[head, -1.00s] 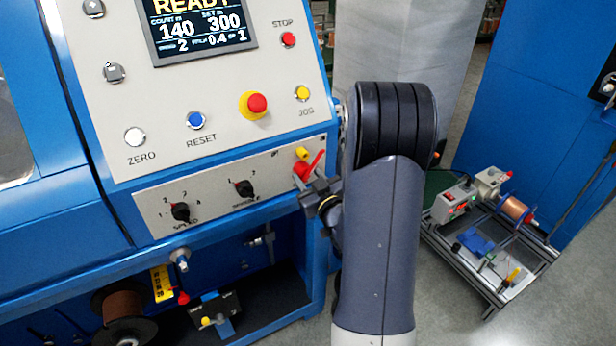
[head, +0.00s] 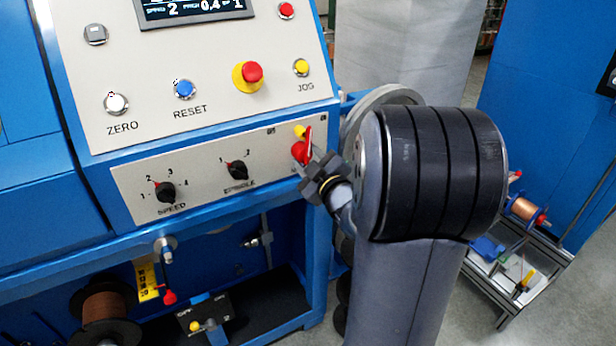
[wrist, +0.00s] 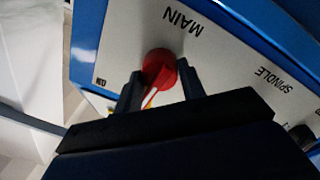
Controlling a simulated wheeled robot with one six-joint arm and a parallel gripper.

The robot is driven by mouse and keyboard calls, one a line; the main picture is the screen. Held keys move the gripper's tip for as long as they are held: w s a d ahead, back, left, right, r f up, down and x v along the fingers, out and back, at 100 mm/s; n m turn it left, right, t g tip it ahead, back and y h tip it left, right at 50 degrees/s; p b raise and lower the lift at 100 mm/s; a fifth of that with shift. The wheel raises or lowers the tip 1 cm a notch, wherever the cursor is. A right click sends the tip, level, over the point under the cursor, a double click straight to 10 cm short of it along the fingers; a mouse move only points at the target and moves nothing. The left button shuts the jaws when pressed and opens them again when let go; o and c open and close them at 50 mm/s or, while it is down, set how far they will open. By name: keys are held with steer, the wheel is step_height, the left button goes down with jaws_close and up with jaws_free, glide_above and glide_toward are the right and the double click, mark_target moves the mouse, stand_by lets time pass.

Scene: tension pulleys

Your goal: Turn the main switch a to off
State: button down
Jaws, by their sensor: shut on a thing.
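The main switch is a red rotary knob (head: 300,152) at the right end of the lower grey panel, with a small yellow part above it. In the wrist view the red knob (wrist: 159,66) sits beside the upside-down word MAIN, and its white-lined handle points down and slightly left in the picture. My gripper (head: 312,168) is at the knob from the lower right. In the wrist view the fingers of my gripper (wrist: 160,84) stand on either side of the handle, shut on it. The gripper body hides the lower part of that view.
The SPINDLE knob (head: 237,169) and SPEED knob (head: 166,191) are left on the same panel. Above are a red emergency button (head: 250,73) and a yellow JOG button (head: 301,67). A cart (head: 525,265) stands at the right, partly behind my arm.

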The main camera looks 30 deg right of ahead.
steer(key=n+b, duration=0.3)
steer(key=b, duration=0.1)
steer(key=n+b, duration=0.3)
steer(key=b, duration=0.1)
steer(key=shift+f+n+y, duration=0.2)
steer(key=shift+n+y, duration=0.2)
steer(key=n+b, duration=0.5)
steer(key=shift+r, duration=0.15)
steer(key=shift+n+y, duration=0.3)
steer(key=shift+n, duration=0.1)
steer(key=c, duration=0.9)
jaws_free()
steer(key=shift+a, duration=0.1)
steer(key=shift+r, duration=0.15)
